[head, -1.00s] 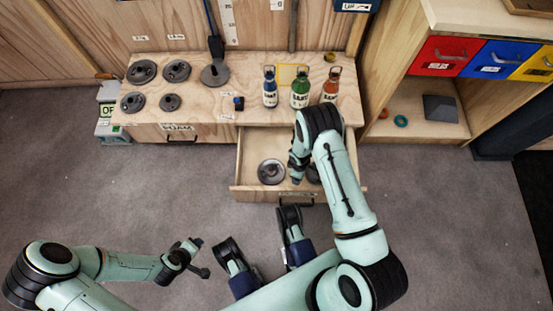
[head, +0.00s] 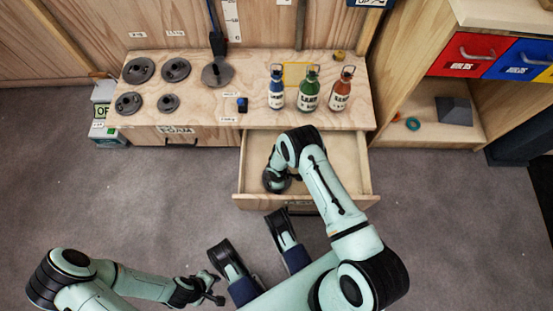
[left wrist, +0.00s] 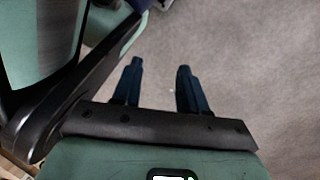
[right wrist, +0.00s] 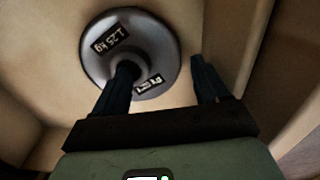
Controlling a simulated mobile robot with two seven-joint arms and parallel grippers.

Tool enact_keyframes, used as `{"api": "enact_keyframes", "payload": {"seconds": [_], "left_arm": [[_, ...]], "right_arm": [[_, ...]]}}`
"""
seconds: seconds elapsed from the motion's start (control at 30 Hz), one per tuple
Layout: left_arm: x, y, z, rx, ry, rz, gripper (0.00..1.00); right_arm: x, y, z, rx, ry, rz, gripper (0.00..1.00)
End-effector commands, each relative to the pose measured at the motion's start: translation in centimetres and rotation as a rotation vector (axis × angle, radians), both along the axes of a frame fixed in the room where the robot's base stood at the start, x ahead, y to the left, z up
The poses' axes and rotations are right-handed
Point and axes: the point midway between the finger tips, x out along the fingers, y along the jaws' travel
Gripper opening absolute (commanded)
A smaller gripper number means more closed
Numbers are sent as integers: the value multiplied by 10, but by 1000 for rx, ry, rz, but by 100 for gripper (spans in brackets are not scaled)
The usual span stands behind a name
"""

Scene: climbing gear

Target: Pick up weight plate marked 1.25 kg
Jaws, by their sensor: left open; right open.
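The grey round weight plate (right wrist: 150,42) lies in the open drawer. In the right wrist view its label reads 1.25 kg, upside down. My right gripper (right wrist: 161,64) is open above it; the left finger overlaps the plate's dark centre and the right finger is beyond its right rim. In the head view the plate (head: 283,187) is mostly hidden by my right gripper (head: 272,182). I cannot tell whether a finger touches it. My left gripper (head: 213,288) is open and empty over the carpet, and it also shows in the left wrist view (left wrist: 160,67).
The drawer (head: 345,165) has raised walls around the plate; its right part looks clear. On the bench top (head: 225,112) stand several other dark plates (head: 139,70), a small blue item (head: 242,104) and three bottles (head: 309,90). A shelf unit (head: 440,128) is at the right.

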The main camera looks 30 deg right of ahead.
Motion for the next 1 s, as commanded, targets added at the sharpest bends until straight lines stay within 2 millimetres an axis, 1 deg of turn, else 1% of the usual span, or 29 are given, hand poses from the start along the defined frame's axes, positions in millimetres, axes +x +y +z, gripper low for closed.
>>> {"api": "enact_keyframes", "payload": {"seconds": [0.03, 0.17, 0.27, 0.43, 0.47, 0.5, 0.57, 0.6, 0.67, 0.7, 1.0], "left_arm": [[-8, 1, -6, -2, 26, 3, 43], [-19, 2, -10, -5, 61, 7, 43], [-22, 2, -10, -6, 74, 8, 43], [-22, 2, -9, -5, 73, 8, 43], [-22, 2, -9, -6, 73, 8, 43], [-22, 2, -9, -6, 73, 8, 43], [-22, 2, -9, -6, 71, 7, 43], [-22, 2, -9, -6, 71, 7, 43], [-21, 2, -9, -6, 71, 7, 43], [-21, 2, -9, -6, 71, 7, 43], [-21, 2, -9, -6, 68, 6, 43]], "right_arm": [[0, 0, -10, 0, 0, 0, 74], [0, 0, -23, 1, 0, 0, 74], [0, 0, -26, 1, -2, 0, 74], [0, 0, -26, 0, -1, 0, 74], [0, 0, -26, 1, 0, -1, 67], [0, 0, -25, 1, 0, -1, 54], [0, 0, -25, 1, 0, -1, 35], [0, 0, -25, 1, 0, -1, 22], [0, 0, -25, 1, 0, 0, 2], [0, 0, -25, 1, 0, 0, 0], [2, 0, -23, 1, -5, 0, 0]]}}
